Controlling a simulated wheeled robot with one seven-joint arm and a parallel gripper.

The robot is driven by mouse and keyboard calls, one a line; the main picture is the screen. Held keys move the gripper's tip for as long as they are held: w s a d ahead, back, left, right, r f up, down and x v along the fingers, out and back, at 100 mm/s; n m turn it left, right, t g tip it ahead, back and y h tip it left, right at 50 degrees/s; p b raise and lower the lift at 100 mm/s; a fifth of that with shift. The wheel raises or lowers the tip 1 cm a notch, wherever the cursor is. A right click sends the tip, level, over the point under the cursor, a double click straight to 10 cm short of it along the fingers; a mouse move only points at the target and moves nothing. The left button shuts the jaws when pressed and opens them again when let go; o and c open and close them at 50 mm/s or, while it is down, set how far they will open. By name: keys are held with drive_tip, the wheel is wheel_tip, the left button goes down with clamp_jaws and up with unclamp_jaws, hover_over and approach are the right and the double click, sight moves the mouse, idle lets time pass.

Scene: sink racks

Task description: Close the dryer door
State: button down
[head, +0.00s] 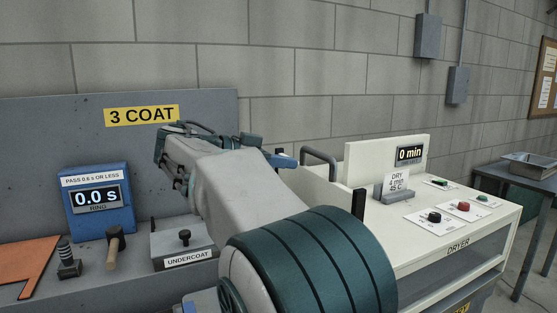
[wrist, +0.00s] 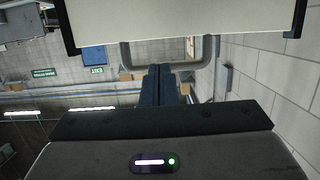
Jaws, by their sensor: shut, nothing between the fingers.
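The dryer (head: 470,220) is a cream-white cabinet at the right in the head view. A pale panel that looks like its door (head: 322,183) is partly hidden behind my arm; it fills the top of the wrist view (wrist: 180,25), with black brackets at both ends. A grey U-shaped handle (head: 320,152) stands out from it; it also shows in the wrist view (wrist: 209,55). My gripper (head: 289,161) is shut and empty, just left of the handle. In the wrist view its fingers (wrist: 160,70) overlap the handle's bar; I cannot tell whether they touch.
A blue timer box (head: 97,200), an undercoat box (head: 185,243), a wooden-handled tool (head: 115,248) and an orange plate (head: 25,262) occupy the left bench. Dryer buttons (head: 463,209) and a grey sign holder (head: 394,193) are on the dryer top. A block wall stands behind.

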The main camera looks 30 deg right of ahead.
drive_tip(key=x, duration=0.6)
drive_tip(key=shift+p, duration=0.4)
drive_tip(key=shift+d+f, duration=0.15)
drive_tip(key=shift+f, duration=0.05)
wheel_tip(320, 180, down, 19)
drive_tip(key=b, duration=2.1)
drive_tip(key=shift+f, duration=0.25)
